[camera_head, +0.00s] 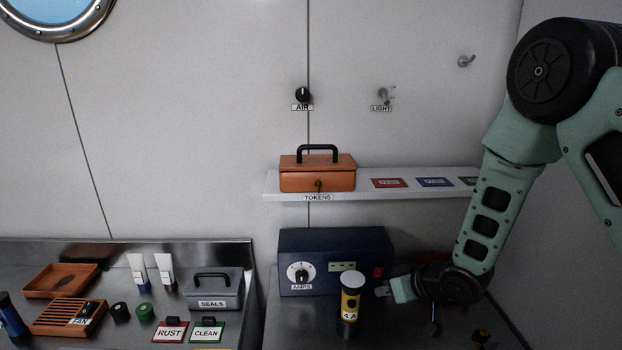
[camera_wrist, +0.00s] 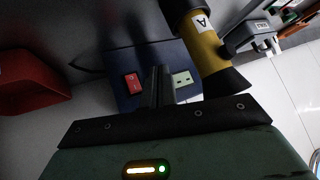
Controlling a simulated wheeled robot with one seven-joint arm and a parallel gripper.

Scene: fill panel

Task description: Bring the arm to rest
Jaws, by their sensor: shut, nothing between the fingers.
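My arm reaches down from the upper right in the head view, with its elbow high. My gripper (camera_head: 382,291) is low at the right, in front of the blue box's right part and just right of a yellow and black cylinder (camera_head: 351,304). In the wrist view my gripper's fingers (camera_wrist: 160,82) are together with nothing between them. The cylinder also shows there at the upper right (camera_wrist: 207,48), close beside the fingers. Whether they touch it I cannot tell.
The blue box (camera_head: 320,247) with an AMPS dial stands behind the cylinder. Above it a shelf (camera_head: 415,190) holds an orange TOKENS box (camera_head: 317,175) and colored cards. At left, a metal counter carries wooden trays (camera_head: 60,280), tubes and a SEALS box (camera_head: 213,287). The wall above is mostly clear.

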